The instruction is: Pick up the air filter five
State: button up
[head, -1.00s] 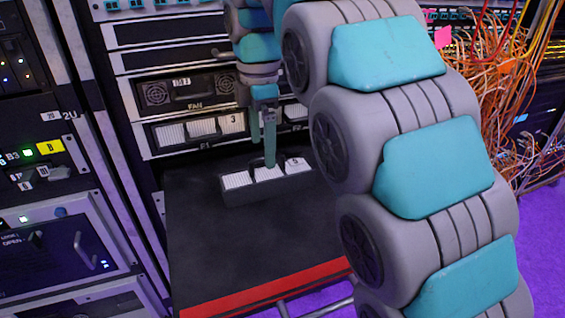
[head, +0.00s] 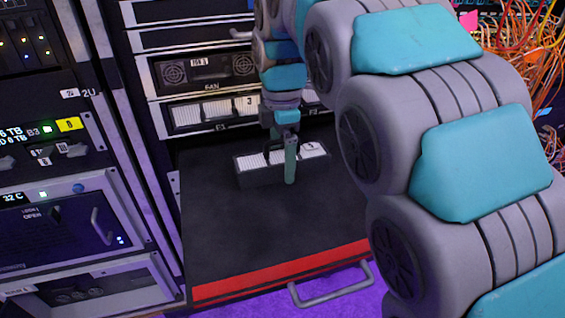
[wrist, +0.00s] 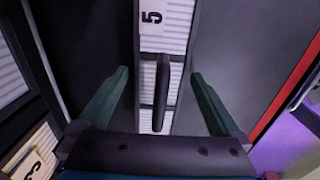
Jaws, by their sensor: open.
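The air filter five (head: 250,163) is a dark bar with white pleated panels and a black handle. It lies on a black shelf (head: 240,220) with a red front edge. In the wrist view the filter (wrist: 165,35) runs upright through the middle, with its "5" label at the top. My gripper (head: 283,168) is at the filter in the head view, one finger in front of it. In the wrist view my open gripper (wrist: 160,74) has one finger on each side of the filter's handle, with gaps on both sides. Finger height against the handle is hard to tell.
A rack slot behind the shelf holds more white filters (head: 215,109), one labelled 3. A fan unit (head: 215,69) sits above it. A grey drawer handle (head: 330,290) sticks out below the red edge. Orange cables (head: 520,40) hang at the right. The shelf's front is clear.

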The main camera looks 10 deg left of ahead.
jog(key=shift+f, duration=0.25)
grip_shut()
dwell(0.7)
